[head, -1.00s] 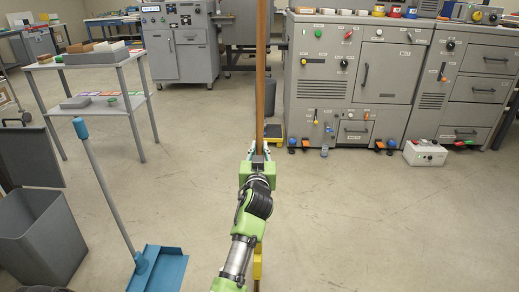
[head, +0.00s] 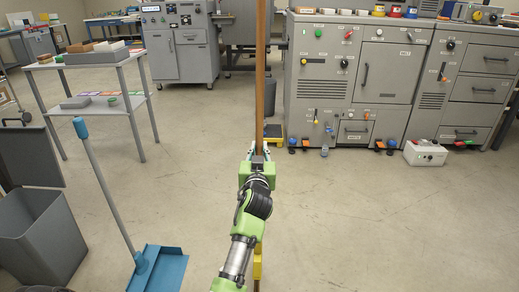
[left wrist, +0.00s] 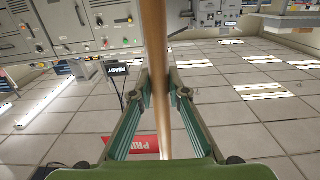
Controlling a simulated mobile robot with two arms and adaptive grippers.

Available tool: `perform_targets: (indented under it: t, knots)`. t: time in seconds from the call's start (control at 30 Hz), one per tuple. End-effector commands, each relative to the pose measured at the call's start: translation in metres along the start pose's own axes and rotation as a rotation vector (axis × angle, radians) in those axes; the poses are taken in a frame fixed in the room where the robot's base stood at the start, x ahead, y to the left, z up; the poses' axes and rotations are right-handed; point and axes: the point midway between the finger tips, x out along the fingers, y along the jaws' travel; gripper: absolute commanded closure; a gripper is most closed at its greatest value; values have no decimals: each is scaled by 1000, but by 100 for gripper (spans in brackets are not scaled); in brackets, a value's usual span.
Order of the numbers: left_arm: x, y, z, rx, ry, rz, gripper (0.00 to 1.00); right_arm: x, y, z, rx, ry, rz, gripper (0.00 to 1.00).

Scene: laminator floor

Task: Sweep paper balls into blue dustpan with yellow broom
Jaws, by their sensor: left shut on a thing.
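My left gripper (head: 260,150) is shut on the brown wooden handle of the broom (head: 260,80), which stands upright in the middle of the head view. The left wrist view shows the handle (left wrist: 154,50) between the two green fingers (left wrist: 156,88). A yellow part of the broom (head: 257,266) shows low down, partly hidden behind my arm. The blue dustpan (head: 165,270) with its long grey handle lies on the floor at the lower left, apart from the broom. I see no paper balls. My right gripper is not in view.
A grey bin (head: 40,240) stands left of the dustpan. A grey two-tier table (head: 100,102) is behind it. Grey machine cabinets (head: 360,75) and a white box (head: 425,153) line the back right. The floor at right is clear.

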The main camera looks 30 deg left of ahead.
Motion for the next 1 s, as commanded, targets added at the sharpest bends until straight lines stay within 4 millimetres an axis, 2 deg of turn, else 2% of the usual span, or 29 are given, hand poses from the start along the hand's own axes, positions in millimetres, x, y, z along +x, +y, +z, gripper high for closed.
perform_targets:
  t: [0.2,0.57,1.0]
  knots:
    - [0,-3,4,-2,6,0,100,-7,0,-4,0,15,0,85]
    - [0,-10,15,-6,6,0,100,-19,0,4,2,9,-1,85]
    - [-1,-18,28,-12,6,0,100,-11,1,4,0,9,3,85]
